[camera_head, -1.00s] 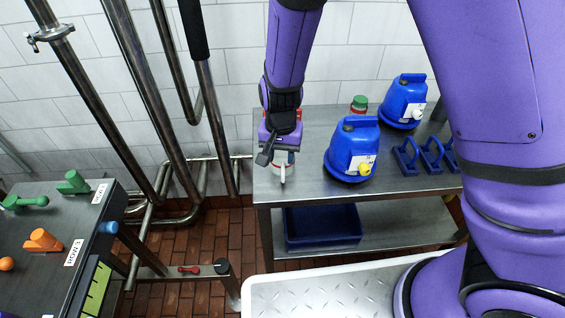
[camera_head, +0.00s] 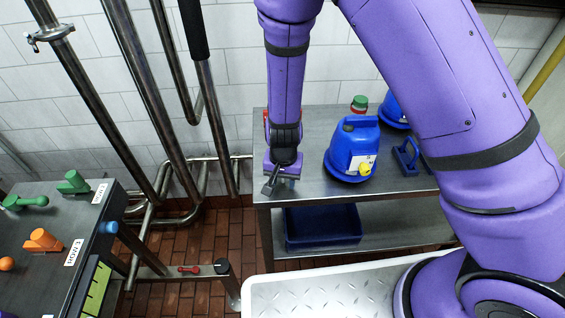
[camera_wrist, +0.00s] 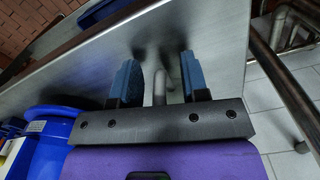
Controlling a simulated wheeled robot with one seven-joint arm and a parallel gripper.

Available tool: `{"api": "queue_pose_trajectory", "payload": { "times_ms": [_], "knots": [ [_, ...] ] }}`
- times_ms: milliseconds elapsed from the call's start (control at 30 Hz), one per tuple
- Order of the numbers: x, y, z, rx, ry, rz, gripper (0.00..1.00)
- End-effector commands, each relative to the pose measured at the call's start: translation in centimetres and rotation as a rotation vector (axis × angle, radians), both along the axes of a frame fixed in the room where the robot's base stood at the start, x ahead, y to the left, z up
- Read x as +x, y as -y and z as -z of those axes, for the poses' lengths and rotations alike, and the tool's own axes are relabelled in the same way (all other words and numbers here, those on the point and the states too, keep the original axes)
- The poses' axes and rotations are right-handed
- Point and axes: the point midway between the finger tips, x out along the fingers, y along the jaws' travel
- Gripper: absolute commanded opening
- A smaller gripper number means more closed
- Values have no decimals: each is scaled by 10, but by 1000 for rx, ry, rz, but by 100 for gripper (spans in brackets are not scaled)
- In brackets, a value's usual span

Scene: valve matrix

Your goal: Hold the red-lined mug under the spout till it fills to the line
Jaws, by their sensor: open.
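My gripper (camera_head: 280,180) is low over the left front part of the steel table in the head view. In the wrist view its two blue fingers (camera_wrist: 159,65) stand apart. A narrow pale grey piece (camera_wrist: 159,88) shows between them, perhaps the mug's handle; I cannot tell whether the fingers touch it. The mug's body and red line cannot be made out now, as my gripper and wrist cover that spot in the head view. I cannot identify a spout.
A blue container with a yellow cap (camera_head: 350,150) stands right of my gripper, with a green-capped item (camera_head: 360,104) behind. A blue bin (camera_head: 322,226) is on the lower shelf. Steel pipes (camera_head: 150,100) rise at left. A bench with coloured handles (camera_head: 45,240) is front left.

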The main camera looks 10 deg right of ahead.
Motion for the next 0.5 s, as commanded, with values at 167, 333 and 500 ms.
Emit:
{"api": "queue_pose_trajectory", "payload": {
  "times_ms": [167, 333, 500],
  "knots": [
    [0, 0, 0, 0, 0, 0, 32],
    [0, 0, 0, 0, 0, 0, 0],
    [0, 0, -1, 0, 0, 0, 0]
  ]
}}
